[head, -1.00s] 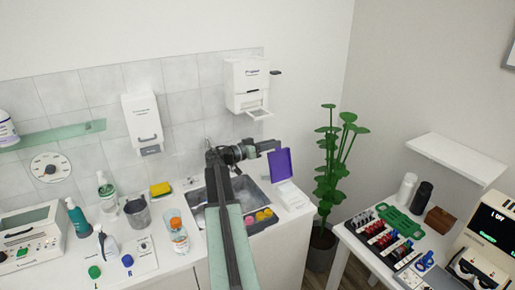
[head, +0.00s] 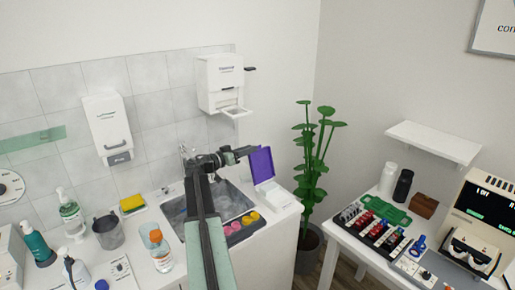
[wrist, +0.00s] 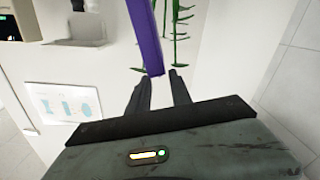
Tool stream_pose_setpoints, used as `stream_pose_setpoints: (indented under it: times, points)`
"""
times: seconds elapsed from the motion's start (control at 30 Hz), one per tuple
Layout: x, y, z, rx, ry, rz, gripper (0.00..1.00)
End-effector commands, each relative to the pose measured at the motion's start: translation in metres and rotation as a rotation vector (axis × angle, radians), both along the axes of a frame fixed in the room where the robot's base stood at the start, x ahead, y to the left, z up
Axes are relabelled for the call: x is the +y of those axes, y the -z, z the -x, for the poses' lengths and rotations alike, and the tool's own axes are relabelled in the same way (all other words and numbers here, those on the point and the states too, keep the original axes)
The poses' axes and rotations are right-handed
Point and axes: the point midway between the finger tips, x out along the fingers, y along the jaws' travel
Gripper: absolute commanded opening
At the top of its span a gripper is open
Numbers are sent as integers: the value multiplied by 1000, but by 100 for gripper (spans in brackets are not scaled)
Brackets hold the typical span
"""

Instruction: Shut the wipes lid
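The wipes box (head: 282,197) is white and stands on the counter's right end, right of the sink. Its purple lid (head: 263,166) is open and stands up steeply at the box's back left. My gripper (head: 252,150) is at the lid's upper left edge in the head view; whether it touches cannot be told. In the wrist view my gripper (wrist: 158,84) has its two dark fingers apart with nothing held between them. The purple lid (wrist: 147,36) shows there as a narrow strip, its lower end just beyond the gap between the fingertips.
The sink (head: 178,207) lies under my arm, with a tray of coloured round things at its front. A wall dispenser (head: 222,82) hangs above and behind. A plant (head: 314,160) stands right of the counter. Bottles and a metal cup (head: 108,234) stand at left.

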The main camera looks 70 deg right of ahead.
Motion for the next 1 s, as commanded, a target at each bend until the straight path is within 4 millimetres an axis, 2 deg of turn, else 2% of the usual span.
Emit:
stream_pose_setpoints:
  times: [0.03,0.2,0.37,0.6,0.7,1.0]
  points:
    - [-12,0,7,0,3,0,25]
    - [-34,0,21,0,1,0,25]
    - [-43,0,27,0,1,0,25]
    - [-43,0,28,0,0,0,25]
    - [-43,0,28,0,0,0,0]
    - [-43,0,27,0,-1,0,0]
